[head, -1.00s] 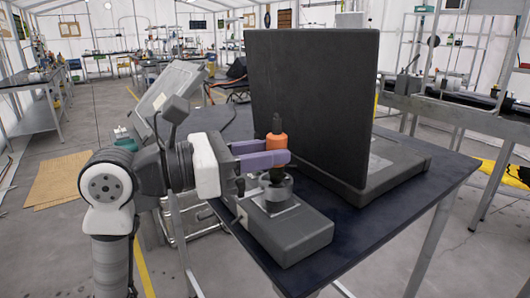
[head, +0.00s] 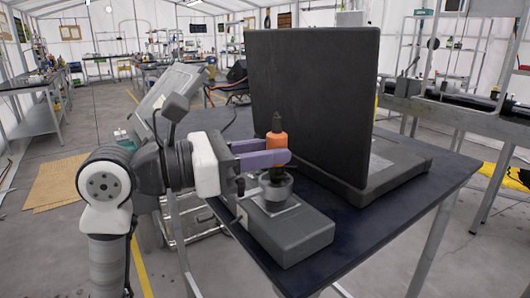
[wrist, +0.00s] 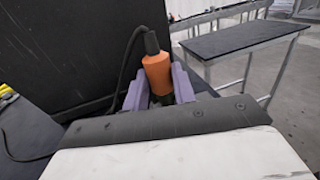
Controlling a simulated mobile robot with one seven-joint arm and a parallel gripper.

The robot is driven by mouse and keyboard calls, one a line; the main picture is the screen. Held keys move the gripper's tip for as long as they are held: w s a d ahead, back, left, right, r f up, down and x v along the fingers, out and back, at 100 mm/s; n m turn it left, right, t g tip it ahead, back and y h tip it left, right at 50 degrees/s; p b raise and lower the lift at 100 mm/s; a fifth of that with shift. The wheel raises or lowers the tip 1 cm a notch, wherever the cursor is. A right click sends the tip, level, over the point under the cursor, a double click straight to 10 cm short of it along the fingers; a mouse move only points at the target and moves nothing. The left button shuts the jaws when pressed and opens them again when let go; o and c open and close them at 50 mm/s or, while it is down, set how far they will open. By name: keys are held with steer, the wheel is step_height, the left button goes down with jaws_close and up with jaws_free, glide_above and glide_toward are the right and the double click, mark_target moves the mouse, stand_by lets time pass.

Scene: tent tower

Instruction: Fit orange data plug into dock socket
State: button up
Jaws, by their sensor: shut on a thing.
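The orange data plug (head: 277,142) stands upright with a dark cable end on top. My gripper (head: 268,159), with purple fingers, is shut around its lower part. In the wrist view the orange plug (wrist: 157,73) sits between the purple fingers (wrist: 160,88), and its black cable runs off to the left. The dock (head: 290,236) is a grey box on the table, with a round dark socket (head: 277,190) on top. The plug is directly over the socket, with its lower end at the socket's mouth. How deep it sits is hidden by the fingers.
A large black laptop-like case (head: 310,105) stands open just behind the plug, close to my fingers. The dark table (head: 375,225) has free room right of the dock. A grey tilted device (head: 165,95) stands behind my arm.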

steer(key=shift+f+b, duration=0.85)
steer(key=shift+f, duration=0.05)
steer(key=o, duration=1.1)
steer(key=b+v, duration=0.2)
steer(key=v, duration=1.2)
steer(key=shift+w, duration=0.1)
